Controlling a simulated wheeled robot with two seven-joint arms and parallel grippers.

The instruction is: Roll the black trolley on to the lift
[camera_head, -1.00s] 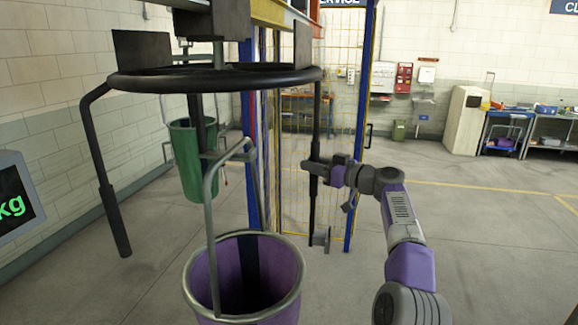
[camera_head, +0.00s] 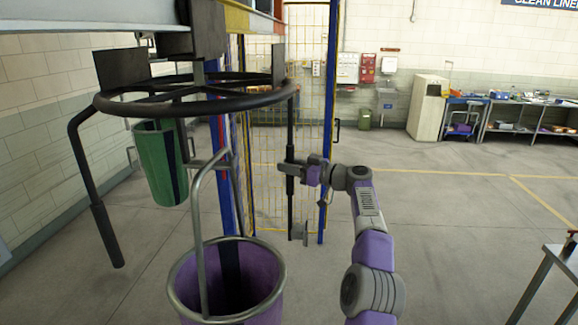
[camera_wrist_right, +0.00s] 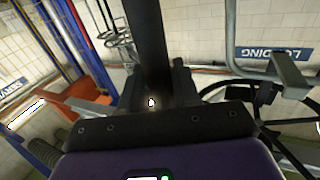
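The black trolley (camera_head: 190,103) hangs from an overhead rail (camera_head: 110,14). It has a wheel-like ring, dark plates above it and a bent grip bar on either side. My right gripper (camera_head: 290,168) is shut on its right-hand grip bar. In the right wrist view, the dark bar (camera_wrist_right: 148,45) runs between the gripper's fingers (camera_wrist_right: 152,92). A blue post (camera_head: 222,190) and a yellow-edged beam stand just behind; I cannot tell which parts belong to the lift. My left gripper is out of view.
A yellow mesh fence (camera_head: 270,150) with a blue post (camera_head: 330,120) stands beyond my right gripper. A bench (camera_head: 555,275) edge shows at lower right. The floor right of my arm is clear.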

